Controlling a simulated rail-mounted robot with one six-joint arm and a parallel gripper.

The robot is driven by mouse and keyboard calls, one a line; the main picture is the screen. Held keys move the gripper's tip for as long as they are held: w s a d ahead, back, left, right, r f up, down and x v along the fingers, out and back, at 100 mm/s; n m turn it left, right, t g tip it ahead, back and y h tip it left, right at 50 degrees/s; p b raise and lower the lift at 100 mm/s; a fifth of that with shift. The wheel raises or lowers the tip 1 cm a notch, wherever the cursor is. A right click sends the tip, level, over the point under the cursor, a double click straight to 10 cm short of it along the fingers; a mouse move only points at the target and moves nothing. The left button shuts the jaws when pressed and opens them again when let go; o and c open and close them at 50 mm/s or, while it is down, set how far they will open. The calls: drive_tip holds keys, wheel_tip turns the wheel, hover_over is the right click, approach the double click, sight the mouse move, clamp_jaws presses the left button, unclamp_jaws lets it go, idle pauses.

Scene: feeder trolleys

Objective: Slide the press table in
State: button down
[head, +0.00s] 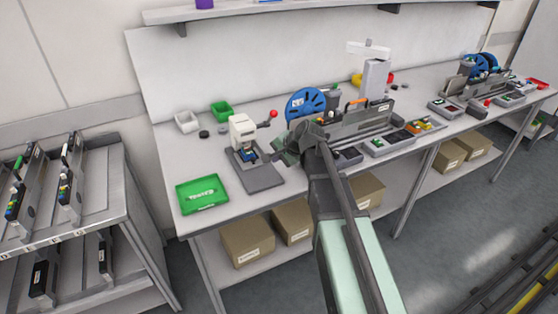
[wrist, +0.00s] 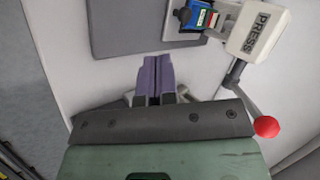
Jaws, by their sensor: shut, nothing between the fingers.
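The press (head: 243,130) is white with a lever ending in a red knob (head: 273,114), and it stands on the bench left of my gripper. In the wrist view the press (wrist: 258,32) is at the upper right. Its table, a light plate (wrist: 178,28), sticks out in front of the press head and carries a blue fixture (wrist: 197,14) holding a small dark part. The top of the table is cut off by the frame. My gripper (wrist: 155,72) has purple fingers, shut and empty, pointing at the bare bench, apart from the press table.
A dark grey pad (head: 264,179) lies in front of the press, with a green tray (head: 202,194) to its left. The red knob (wrist: 266,127) is close to the right of my gripper. A blue reel (head: 305,103) and feeder (head: 362,120) stand to the right.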

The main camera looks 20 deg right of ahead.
sight(258, 165)
drive_tip(key=b+x, duration=0.2)
drive_tip(key=x, duration=0.3)
drive_tip(key=shift+s+d+f+b, duration=0.1)
drive_tip(key=shift+s+d+b, duration=0.05)
drive_tip(key=shift+b, duration=0.2)
drive_tip(key=w+a, duration=0.2)
drive_tip(key=w, duration=0.1)
drive_tip(key=shift+a+f, duration=0.1)
drive_tip(key=shift+f, duration=0.2)
drive_tip(key=shift+w+a+b, duration=0.25)
drive_tip(key=shift+a+b, duration=0.05)
drive_tip(key=shift+w+a, duration=0.15)
drive_tip(key=shift+w, duration=0.55)
drive_tip(key=shift+w+r, duration=0.1)
